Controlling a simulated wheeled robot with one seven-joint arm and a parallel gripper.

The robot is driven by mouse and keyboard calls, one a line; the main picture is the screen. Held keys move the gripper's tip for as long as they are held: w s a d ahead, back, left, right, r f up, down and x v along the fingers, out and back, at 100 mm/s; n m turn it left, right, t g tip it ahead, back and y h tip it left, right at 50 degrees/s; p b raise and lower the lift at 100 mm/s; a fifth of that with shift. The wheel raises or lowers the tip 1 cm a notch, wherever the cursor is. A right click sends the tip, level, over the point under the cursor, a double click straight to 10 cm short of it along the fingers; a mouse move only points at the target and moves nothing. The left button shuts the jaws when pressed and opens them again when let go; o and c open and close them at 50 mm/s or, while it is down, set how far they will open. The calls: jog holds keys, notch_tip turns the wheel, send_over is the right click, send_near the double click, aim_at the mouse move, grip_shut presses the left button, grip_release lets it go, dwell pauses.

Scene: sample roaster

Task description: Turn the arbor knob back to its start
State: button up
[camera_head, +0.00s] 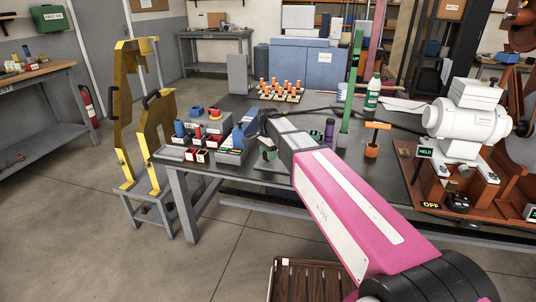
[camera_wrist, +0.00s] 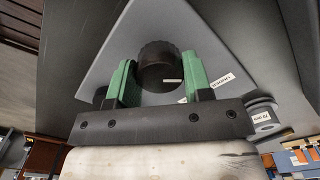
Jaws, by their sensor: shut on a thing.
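A black round ribbed knob (camera_wrist: 157,52) sits on a grey plate (camera_wrist: 205,35) in the wrist view. My gripper (camera_wrist: 158,72) has one green finger on each side of it and is shut on the knob. A small white tag (camera_wrist: 172,80) lies at the knob's lower edge, too small to read. A white label (camera_wrist: 222,80) beside the right finger appears upside down. In the head view my arm reaches over the left part of the bench, and the knob cannot be made out there. I cannot tell the knob's turn angle.
A grey bench (camera_head: 215,165) holds boxes with coloured knobs (camera_head: 232,145) left of my arm. A board of orange-topped pegs (camera_head: 280,92), a green bottle (camera_head: 373,92) and a green post (camera_head: 350,95) stand behind. A white motor (camera_head: 465,122) stands right. A yellow frame (camera_head: 124,110) stands left.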

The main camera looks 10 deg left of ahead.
jog(key=n, duration=1.3)
jog(key=shift+a+n, duration=0.1)
jog(key=shift+n, duration=0.3)
jog(key=n, duration=1.3)
jog(key=shift+n, duration=0.4)
jog(key=o, duration=0.9)
jog(key=shift+r, duration=0.1)
